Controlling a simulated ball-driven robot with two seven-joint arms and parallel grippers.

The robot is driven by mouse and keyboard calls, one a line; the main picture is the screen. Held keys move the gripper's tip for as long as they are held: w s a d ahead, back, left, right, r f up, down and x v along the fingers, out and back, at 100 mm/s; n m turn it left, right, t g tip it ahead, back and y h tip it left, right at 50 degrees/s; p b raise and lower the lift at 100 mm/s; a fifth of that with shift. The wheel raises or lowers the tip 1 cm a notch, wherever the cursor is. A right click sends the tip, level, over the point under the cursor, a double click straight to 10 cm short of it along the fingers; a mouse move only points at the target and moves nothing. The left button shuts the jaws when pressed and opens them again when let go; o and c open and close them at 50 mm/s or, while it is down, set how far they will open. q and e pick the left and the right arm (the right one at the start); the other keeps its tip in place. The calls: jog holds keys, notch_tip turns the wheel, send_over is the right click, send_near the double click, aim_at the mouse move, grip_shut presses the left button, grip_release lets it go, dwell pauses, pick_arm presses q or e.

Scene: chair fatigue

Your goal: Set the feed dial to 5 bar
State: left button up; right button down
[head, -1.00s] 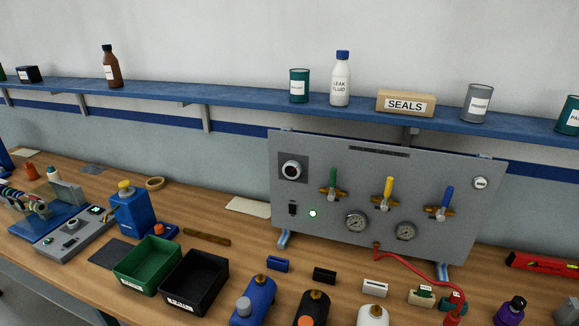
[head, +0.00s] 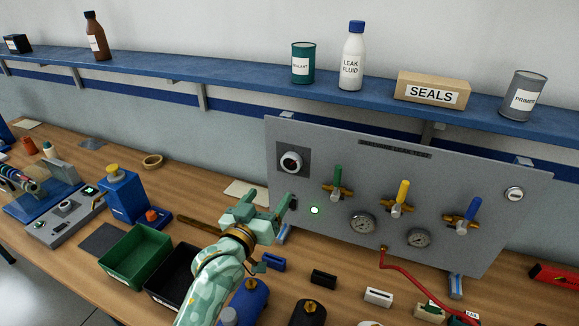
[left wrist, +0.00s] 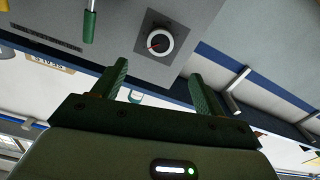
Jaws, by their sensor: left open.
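The feed dial (head: 291,162) is a round knob with a white ring on a dark square plate, at the upper left of the grey panel (head: 330,145). It also shows in the left wrist view (left wrist: 155,41), upside down, with a red mark on its face; its scale is too small to read. My left gripper (head: 262,203) is open and empty, below and left of the dial, in front of the panel's lower left part. In the left wrist view its two fingers (left wrist: 160,85) stand apart, with the dial beyond them. My right gripper is in neither view.
Green (head: 338,178), yellow (head: 402,194) and blue (head: 474,208) valve handles stick out right of the dial. Green (head: 137,252) and black bins stand on the bench. A blue shelf (head: 240,85) runs above.

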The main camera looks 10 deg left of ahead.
pick_arm(q)
send_near(290, 166)
jog(key=w, duration=0.4)
jog(key=w+d+b, duration=0.1)
jog(key=w, duration=0.2)
jog(key=shift+w+d, duration=0.25)
jog(key=shift+w, duration=0.3)
jog(key=shift+w+d, duration=0.1)
jog(key=shift+w, duration=0.2)
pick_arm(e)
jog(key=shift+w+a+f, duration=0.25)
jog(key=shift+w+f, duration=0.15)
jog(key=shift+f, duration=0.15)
pick_arm(q)
jog(key=shift+s, duration=0.1)
jog(key=c, duration=1)
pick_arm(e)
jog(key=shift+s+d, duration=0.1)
